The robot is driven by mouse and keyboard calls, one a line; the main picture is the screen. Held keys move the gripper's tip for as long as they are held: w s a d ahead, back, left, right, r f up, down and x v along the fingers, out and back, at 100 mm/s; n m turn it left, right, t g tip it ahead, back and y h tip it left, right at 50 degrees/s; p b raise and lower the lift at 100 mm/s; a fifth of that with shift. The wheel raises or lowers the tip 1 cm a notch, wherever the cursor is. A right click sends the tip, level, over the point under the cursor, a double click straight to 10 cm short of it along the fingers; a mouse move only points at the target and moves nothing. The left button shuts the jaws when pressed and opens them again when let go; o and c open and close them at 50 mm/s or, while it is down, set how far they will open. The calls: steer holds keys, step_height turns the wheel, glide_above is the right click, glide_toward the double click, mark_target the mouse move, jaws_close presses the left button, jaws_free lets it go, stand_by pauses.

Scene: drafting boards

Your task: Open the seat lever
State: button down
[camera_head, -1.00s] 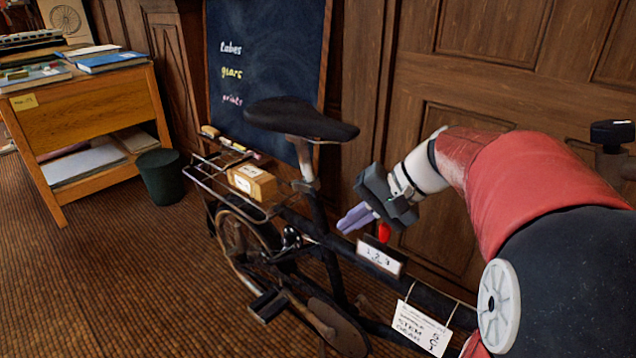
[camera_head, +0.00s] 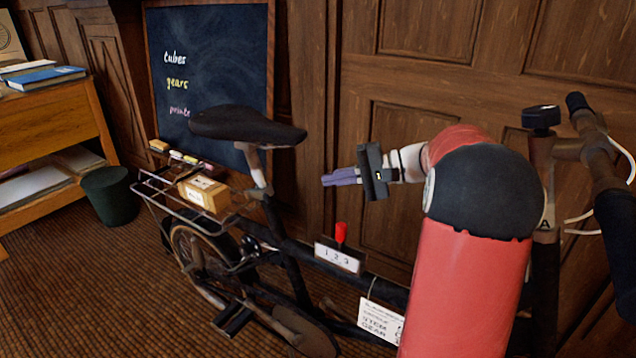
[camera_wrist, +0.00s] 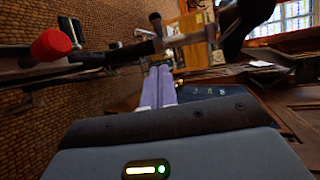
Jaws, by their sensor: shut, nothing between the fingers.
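A bicycle stands before a panelled wall, its dark saddle (camera_head: 248,127) on a silver seat post (camera_head: 257,166). The small dark clamp (camera_head: 264,193) at the foot of the post is where the seat lever appears to be. The fingers also show in the wrist view (camera_wrist: 160,73), below the lever in the picture.
A red knob (camera_head: 341,232) stands on the top tube behind a "1 2 3" plate (camera_head: 337,257). A yellow-brown box (camera_head: 203,194) sits on the rear rack (camera_head: 156,190). Handlebars (camera_head: 590,150) rise at right. A chalkboard (camera_head: 215,60) stands behind the saddle. A paper tag (camera_head: 381,320) hangs below the frame.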

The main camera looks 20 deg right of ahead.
glide_toward(258, 196)
steer(key=w, duration=0.3)
steer(key=shift+s+a+f, duration=0.2)
steer(key=shift+s+a, duration=0.05)
steer(key=shift+a, duration=0.35)
steer(key=shift+s+a+f, duration=0.15)
steer(key=shift+s+a, duration=0.1)
steer(key=shift+a, duration=0.4)
steer(key=shift+s+a+f, duration=0.2)
steer(key=shift+a, duration=0.4)
